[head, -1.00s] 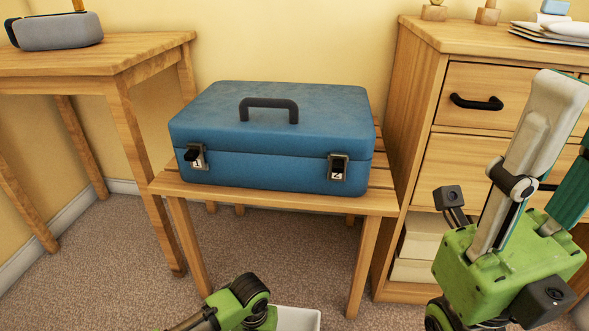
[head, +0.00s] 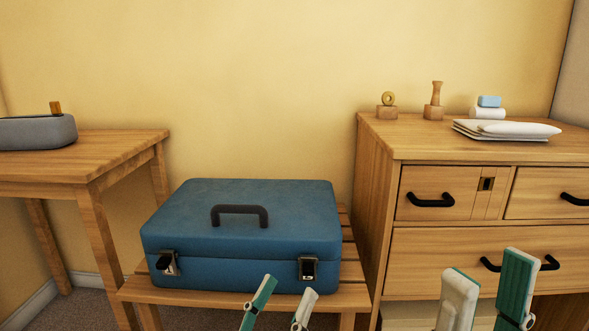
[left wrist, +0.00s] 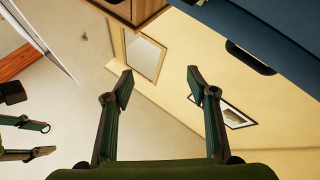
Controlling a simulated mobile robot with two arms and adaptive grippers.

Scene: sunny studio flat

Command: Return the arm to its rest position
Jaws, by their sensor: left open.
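My left gripper (head: 284,294) is in front of the lower right part of the blue case in the head view. Its two fingers stand apart, pointing up, with nothing between them. The left wrist view shows the same open, empty fingers (left wrist: 159,82). My right gripper (head: 488,276) is at the lower right, in front of the dresser, its fingers apart and empty. The blue case (head: 240,215) is closed on a slatted wooden stand, its dark handle (head: 240,215) on the lid. Its left latch (head: 167,263) and right latch (head: 307,268) are on the front.
A wooden table (head: 100,155) with a grey box (head: 38,132) stands at the left. A wooden dresser (head: 376,185) stands at the right, bearing small wooden pieces and folded white cloths (head: 505,130). The wall behind is bare.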

